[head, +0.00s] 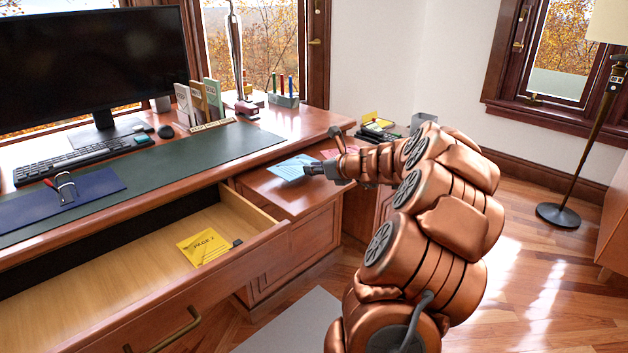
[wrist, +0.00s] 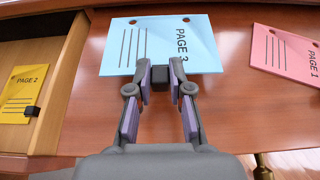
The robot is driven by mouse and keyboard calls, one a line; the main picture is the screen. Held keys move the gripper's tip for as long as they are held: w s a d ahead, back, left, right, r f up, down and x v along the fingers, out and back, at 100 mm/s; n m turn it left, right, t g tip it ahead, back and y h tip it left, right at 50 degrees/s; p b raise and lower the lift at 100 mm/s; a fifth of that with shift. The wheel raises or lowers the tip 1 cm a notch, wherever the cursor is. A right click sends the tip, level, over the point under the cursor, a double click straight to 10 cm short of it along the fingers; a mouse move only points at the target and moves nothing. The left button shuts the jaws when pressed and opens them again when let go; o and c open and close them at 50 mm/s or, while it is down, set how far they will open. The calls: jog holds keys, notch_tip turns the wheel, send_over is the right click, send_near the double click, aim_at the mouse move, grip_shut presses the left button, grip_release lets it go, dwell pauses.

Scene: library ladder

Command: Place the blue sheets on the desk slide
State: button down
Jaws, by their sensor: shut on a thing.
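The blue sheets (wrist: 160,42), marked PAGE 3, lie over the reddish wooden desk slide (wrist: 95,130) in the wrist view. My gripper (wrist: 160,75) is shut on their near edge, with its fingertips close together there. In the head view the blue sheets (head: 291,167) are over the pulled-out desk slide (head: 285,200), and my gripper (head: 312,169) reaches them from the right. I cannot tell whether the sheets touch the slide all over.
Pink sheets (wrist: 287,52), marked PAGE 1, lie to the right on the slide. Yellow sheets (head: 205,247), marked PAGE 2, lie in the open drawer (head: 130,290) to the left. A dark green desk mat (head: 190,155) and a monitor (head: 95,65) are on the desk.

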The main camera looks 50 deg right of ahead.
aim_at(314, 187)
notch_tip(314, 187, down, 3)
jog(key=shift+f+b, duration=0.2)
jog(key=shift+b, duration=0.6)
jog(key=shift+r, duration=0.1)
jog(key=c, duration=1.1)
grip_release()
jog(key=shift+o, duration=0.2)
jog(key=shift+s+r, duration=0.1)
jog(key=shift+s, duration=0.05)
jog(key=p+v, duration=0.3)
jog(key=v, duration=0.8)
jog(key=shift+s+p, duration=0.3)
jog(key=shift+p, duration=0.1)
jog(key=shift+a+r, duration=0.15)
jog(key=shift+a, duration=0.05)
